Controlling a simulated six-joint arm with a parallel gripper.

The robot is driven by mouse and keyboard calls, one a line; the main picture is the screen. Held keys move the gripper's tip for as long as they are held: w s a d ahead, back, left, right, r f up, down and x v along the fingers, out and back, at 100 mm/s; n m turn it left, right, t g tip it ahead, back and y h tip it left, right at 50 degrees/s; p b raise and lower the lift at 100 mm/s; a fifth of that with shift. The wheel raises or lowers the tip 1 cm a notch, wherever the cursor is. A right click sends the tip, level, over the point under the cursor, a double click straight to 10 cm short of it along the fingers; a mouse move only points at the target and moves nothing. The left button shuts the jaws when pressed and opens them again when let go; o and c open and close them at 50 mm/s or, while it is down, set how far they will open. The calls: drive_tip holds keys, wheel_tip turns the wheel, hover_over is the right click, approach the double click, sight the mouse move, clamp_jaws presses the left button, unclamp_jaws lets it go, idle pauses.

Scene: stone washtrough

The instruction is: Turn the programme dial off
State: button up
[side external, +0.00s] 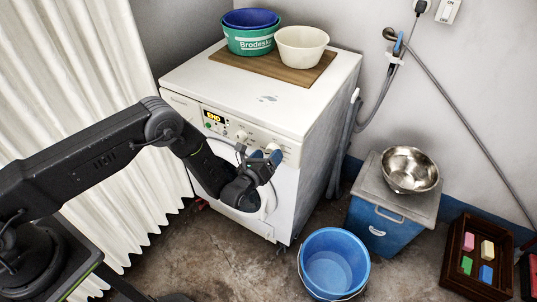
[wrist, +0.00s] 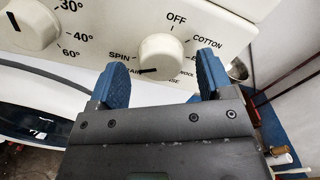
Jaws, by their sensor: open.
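The programme dial (wrist: 160,55) is a round cream knob on the washing machine's front panel. Its black mark points left and slightly down, just below the SPIN label and near a partly hidden label ending in "AIN". The OFF label (wrist: 176,19) is printed above the dial. My gripper (wrist: 163,72) is open, with one blue finger on each side below the dial, and seems empty. In the side view my gripper (side external: 266,156) is at the right of the machine's front panel and mostly hides the dial. Whether the fingers touch the dial, I cannot tell.
A temperature dial (wrist: 33,25) is left of the programme dial. The washing machine (side external: 250,90) carries a board with basins (side external: 302,46). A blue bucket (side external: 334,262) stands in front, and a blue cabinet with a metal bowl (side external: 409,168) to the right. A white curtain (side external: 70,90) hangs left.

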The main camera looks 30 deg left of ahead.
drive_tip(key=shift+w, duration=0.45)
drive_tip(key=c, duration=0.9)
